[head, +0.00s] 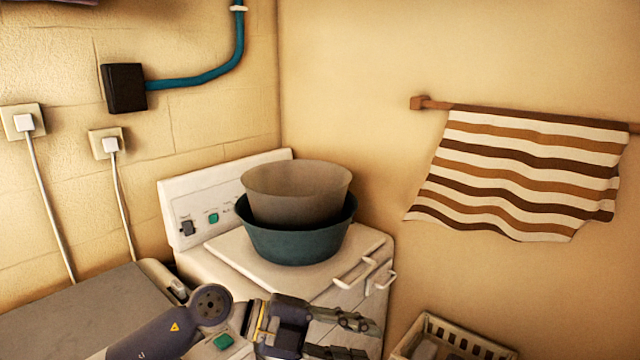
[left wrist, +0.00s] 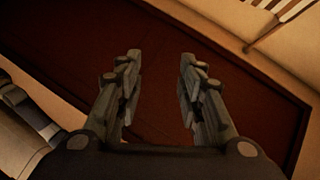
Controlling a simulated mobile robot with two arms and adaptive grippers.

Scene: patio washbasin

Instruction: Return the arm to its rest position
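My left arm comes in from the lower left in the head view, and its gripper (head: 362,337) is in front of the white washing machine (head: 215,250). The left wrist view shows the same gripper (left wrist: 158,85) with its two fingers spread apart and nothing between them. A dark red-brown flat surface (left wrist: 235,105) lies beyond the fingers. My right gripper is in neither view.
A grey basin (head: 295,192) sits in a teal basin (head: 297,243) on the machine. A cream slatted basket (head: 475,343) stands at lower right. A striped towel (head: 520,175) hangs on a wall rail. Wall sockets with cables are at left.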

